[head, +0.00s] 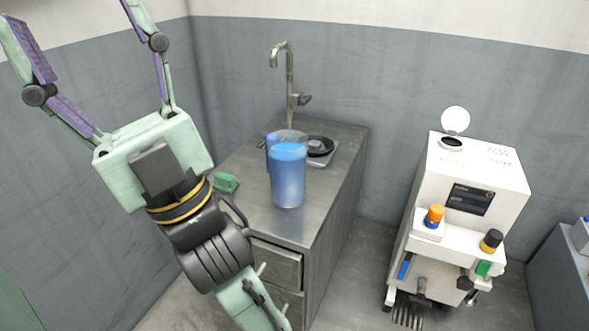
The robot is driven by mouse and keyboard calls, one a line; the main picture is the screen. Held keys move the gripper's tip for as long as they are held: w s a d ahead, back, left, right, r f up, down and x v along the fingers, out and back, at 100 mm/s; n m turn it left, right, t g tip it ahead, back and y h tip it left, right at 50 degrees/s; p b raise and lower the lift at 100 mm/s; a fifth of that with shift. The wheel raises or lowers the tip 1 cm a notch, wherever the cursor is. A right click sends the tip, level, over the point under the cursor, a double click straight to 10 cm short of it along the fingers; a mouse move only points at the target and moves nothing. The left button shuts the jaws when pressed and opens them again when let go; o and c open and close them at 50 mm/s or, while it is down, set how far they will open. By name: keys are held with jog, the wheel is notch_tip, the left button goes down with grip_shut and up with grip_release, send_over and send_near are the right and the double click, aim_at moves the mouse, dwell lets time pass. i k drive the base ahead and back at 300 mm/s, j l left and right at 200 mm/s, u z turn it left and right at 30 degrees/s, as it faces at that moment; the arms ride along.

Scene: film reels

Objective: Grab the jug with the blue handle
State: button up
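The jug (288,181) stands upright on the metal counter (281,229), near its front right edge. Its body is translucent blue, and a blue handle (268,151) shows at its upper left. My gripper (98,25) is at the upper left of the head view, raised to the left of the counter. Its two fingers are spread wide apart with nothing between them. It is well apart from the jug.
A tap (287,72) rises at the counter's back, with a dark round item (319,145) on a plate behind the jug. A green block (225,182) lies left of the jug. A white machine (472,178) stands on the right, with a floor gap between.

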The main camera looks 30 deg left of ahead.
aim_at(283, 167)
jog(key=l+u, duration=0.1)
jog(key=u, duration=0.55)
jog(key=l+u, duration=0.35)
jog(key=l, duration=0.2)
jog(key=l+u, duration=0.4)
jog(key=l, duration=0.15)
jog(key=l+u, duration=0.1)
jog(key=l, duration=0.5)
jog(key=k+l+u, duration=0.1)
jog(key=l, duration=0.5)
jog(key=i+l, duration=0.1)
jog(key=i, duration=0.1)
